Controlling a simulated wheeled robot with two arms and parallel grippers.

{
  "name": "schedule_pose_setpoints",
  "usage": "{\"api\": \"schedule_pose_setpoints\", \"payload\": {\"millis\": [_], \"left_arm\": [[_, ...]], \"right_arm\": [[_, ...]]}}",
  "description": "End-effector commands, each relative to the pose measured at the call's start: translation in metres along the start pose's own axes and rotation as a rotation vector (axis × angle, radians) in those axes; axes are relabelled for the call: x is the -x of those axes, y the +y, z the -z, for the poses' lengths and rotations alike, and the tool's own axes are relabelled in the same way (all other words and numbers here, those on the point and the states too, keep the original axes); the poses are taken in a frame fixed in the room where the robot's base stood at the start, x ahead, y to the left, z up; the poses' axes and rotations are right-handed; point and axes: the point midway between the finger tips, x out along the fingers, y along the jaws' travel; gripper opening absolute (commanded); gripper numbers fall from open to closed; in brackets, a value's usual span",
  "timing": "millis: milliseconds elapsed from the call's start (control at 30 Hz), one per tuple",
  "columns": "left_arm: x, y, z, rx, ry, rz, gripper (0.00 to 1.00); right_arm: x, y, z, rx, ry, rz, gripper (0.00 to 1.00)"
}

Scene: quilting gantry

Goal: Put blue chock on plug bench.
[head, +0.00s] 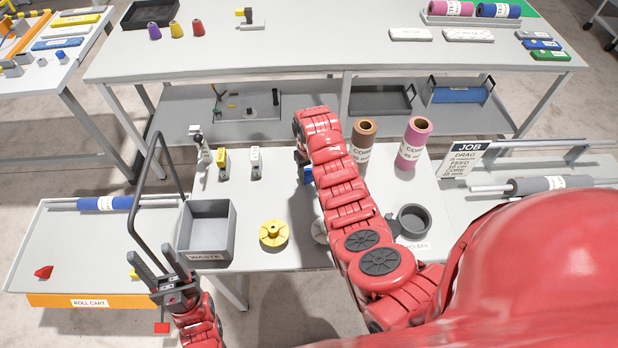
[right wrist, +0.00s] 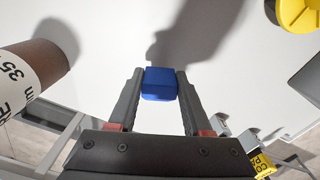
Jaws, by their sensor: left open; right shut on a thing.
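The blue chock (right wrist: 160,84) is a small blue block between the fingertips of my right gripper (right wrist: 160,76), which is shut on it. It hangs over a pale surface that carries its shadow. In the head view a bit of the blue chock (head: 308,174) shows beside my right arm, over the near grey table (head: 275,200); the arm hides most of that gripper. My left gripper (head: 158,264) is open and empty, left of the waste bin. No label marks a plug bench, so I cannot tell which table it is.
The waste bin (head: 207,235), yellow spool (head: 273,233), brown core (head: 362,140), pink core (head: 412,143) and dark round holder (head: 413,222) stand on the near table. The roll cart (head: 70,245) at left bears a red wedge (head: 43,272). A long table (head: 330,45) stands behind.

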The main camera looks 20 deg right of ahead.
Motion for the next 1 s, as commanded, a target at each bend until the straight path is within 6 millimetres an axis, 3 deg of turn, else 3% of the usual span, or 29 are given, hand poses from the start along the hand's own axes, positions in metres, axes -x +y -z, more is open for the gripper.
{"api": "schedule_pose_setpoints", "payload": {"millis": [300, 800, 833, 1000], "left_arm": [[-0.015, -0.001, 0.003, 0.0, 0.0, 0.0, 0.5], [-0.011, -0.001, 0.002, 0.0, 0.0, 0.0, 0.5], [-0.011, -0.001, 0.002, 0.0, 0.0, 0.0, 0.5], [-0.013, -0.001, 0.002, 0.0, 0.0, 0.0, 0.5]], "right_arm": [[-0.025, -0.001, -0.001, -0.001, -0.005, 0.002, 0.0], [-0.035, -0.001, 0.0, 0.0, -0.001, -0.001, 0.0], [-0.034, -0.001, 0.0, 0.0, -0.001, -0.001, 0.51], [-0.033, -0.001, 0.0, 0.0, -0.001, -0.001, 0.79]]}}
